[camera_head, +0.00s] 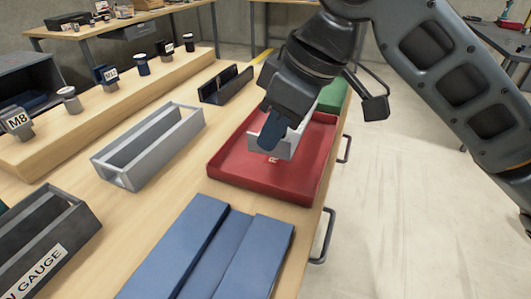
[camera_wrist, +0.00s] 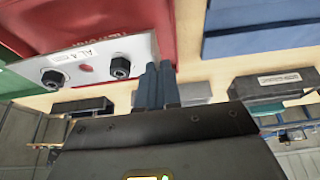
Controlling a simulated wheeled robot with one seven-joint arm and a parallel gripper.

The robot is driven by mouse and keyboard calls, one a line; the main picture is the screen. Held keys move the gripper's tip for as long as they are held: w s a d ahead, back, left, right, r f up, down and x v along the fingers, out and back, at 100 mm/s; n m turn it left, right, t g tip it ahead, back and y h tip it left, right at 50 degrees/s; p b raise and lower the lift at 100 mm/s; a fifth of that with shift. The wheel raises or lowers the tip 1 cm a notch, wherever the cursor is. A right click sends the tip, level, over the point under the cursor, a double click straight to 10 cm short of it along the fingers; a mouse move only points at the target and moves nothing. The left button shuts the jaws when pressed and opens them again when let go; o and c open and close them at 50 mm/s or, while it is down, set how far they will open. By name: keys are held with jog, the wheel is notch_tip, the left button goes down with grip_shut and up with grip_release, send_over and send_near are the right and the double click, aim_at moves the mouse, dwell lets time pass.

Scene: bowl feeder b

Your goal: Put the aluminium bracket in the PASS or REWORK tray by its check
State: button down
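The aluminium bracket (camera_head: 288,146) is a light grey angled piece at the red tray (camera_head: 225,180), within its outline in the head view. I cannot tell whether it touches the tray floor. In the wrist view its pale plate (camera_wrist: 108,58) has an "AL" label and two dark bolt-like fittings. My gripper (camera_head: 272,135) has blue fingers, close together at the bracket's end in the wrist view (camera_wrist: 158,72); they appear shut on it. The red tray carries partly hidden lettering beginning with R. A green tray (camera_head: 333,95) stands behind it, partly hidden by my arm.
Blue blocks (camera_head: 190,245) lie in front of the red tray. A grey open gauge (camera_head: 150,147), a dark channel (camera_head: 226,84) and a labelled gauge box (camera_head: 42,240) stand to the left. A wooden rack (camera_head: 110,105) holds labelled fittings. The bench's right edge has handles (camera_head: 324,237).

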aim_at(264, 152)
jog(key=shift+w+a+f, duration=0.25)
jog(key=shift+a+f, duration=0.15)
jog(key=shift+a, duration=0.2)
jog(key=shift+f, duration=2)
jog(key=shift+f+b, duration=0.35)
jog(key=shift+f, duration=0.25)
jog(key=c, duration=1.3)
grip_release()
jog(key=shift+c, duration=0.2)
jog(key=shift+r, duration=0.25)
jog(key=p+v, duration=0.1)
jog(key=v, duration=1.1)
jog(key=shift+r+p, duration=0.3)
jog(key=shift+r, duration=0.05)
